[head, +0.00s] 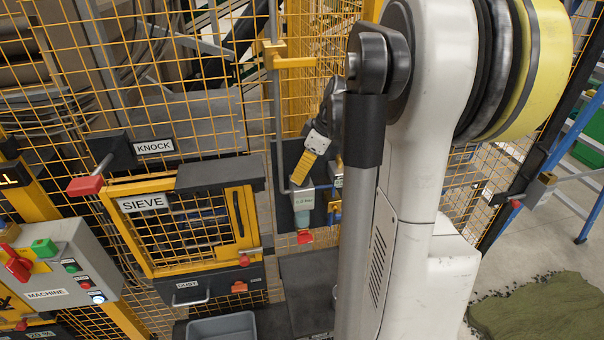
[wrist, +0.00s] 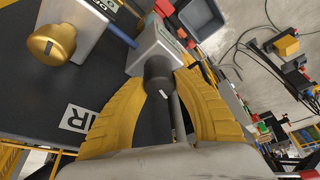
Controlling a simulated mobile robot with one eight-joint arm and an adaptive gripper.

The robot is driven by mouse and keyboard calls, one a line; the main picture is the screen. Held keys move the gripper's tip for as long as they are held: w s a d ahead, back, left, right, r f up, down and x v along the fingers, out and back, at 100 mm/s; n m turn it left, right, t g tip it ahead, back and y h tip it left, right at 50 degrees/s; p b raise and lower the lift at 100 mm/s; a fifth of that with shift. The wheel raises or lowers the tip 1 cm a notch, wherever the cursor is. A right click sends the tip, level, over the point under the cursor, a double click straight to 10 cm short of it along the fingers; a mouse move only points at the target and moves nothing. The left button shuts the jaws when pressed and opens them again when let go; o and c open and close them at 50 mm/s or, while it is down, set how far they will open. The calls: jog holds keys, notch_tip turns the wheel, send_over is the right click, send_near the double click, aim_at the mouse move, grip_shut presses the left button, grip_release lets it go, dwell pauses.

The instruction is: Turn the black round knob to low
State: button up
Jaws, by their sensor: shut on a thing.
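The black round knob (wrist: 158,70) sits on the end of a small grey box (wrist: 152,42) in the wrist view. A short white mark shows on the knob. My gripper (wrist: 160,82) has its yellow fingers on either side of the knob and is shut on it. In the head view my gripper (head: 302,170) points down at the grey-green box (head: 303,200) beside the mesh fence. The knob is hidden there behind the fingers. I cannot read a low mark or the knob's setting.
A brass knob (wrist: 50,45) on a grey block stands near my gripper in the wrist view. A dark panel (wrist: 75,95) lies beside the fingers. In the head view, the SIEVE door (head: 142,203) and a machine control box (head: 62,262) are at the left.

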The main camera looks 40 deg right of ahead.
jog(key=shift+n+g+y, duration=0.3)
jog(key=shift+n, duration=0.7)
jog(key=o, duration=1.2)
jog(key=shift+c, duration=0.2)
jog(key=shift+s+d+r, duration=0.15)
jog(key=shift+r, duration=0.45)
jog(key=v, duration=0.6)
jog(key=shift+s+r, duration=0.3)
